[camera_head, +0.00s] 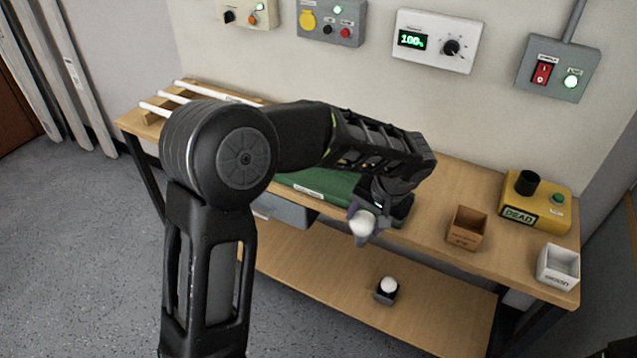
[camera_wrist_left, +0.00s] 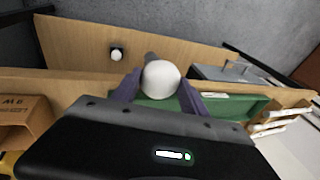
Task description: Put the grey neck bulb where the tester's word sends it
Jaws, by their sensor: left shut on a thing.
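My left gripper (camera_head: 366,215) is shut on a round white bulb (camera_head: 362,224), held in the air in front of the workbench edge. In the left wrist view the bulb (camera_wrist_left: 161,80) sits between the two purple-grey fingers, with a grey neck showing beyond its globe. The yellow tester (camera_head: 537,203) stands at the bench's right end, with a black socket on top, a green button and a display reading DEAD. A brown open box (camera_head: 467,229) stands left of the tester. A white open box (camera_head: 558,267) with hard-to-read lettering stands in front of it. My right gripper is out of view.
A second white bulb (camera_head: 388,285) sits in a small dark holder on the lower shelf (camera_head: 440,315). A green mat (camera_head: 318,186) lies on the bench, partly behind my arm. White tubes (camera_head: 165,103) lie at the left end. Control boxes, including a dial reading 100% (camera_head: 436,42), hang on the wall.

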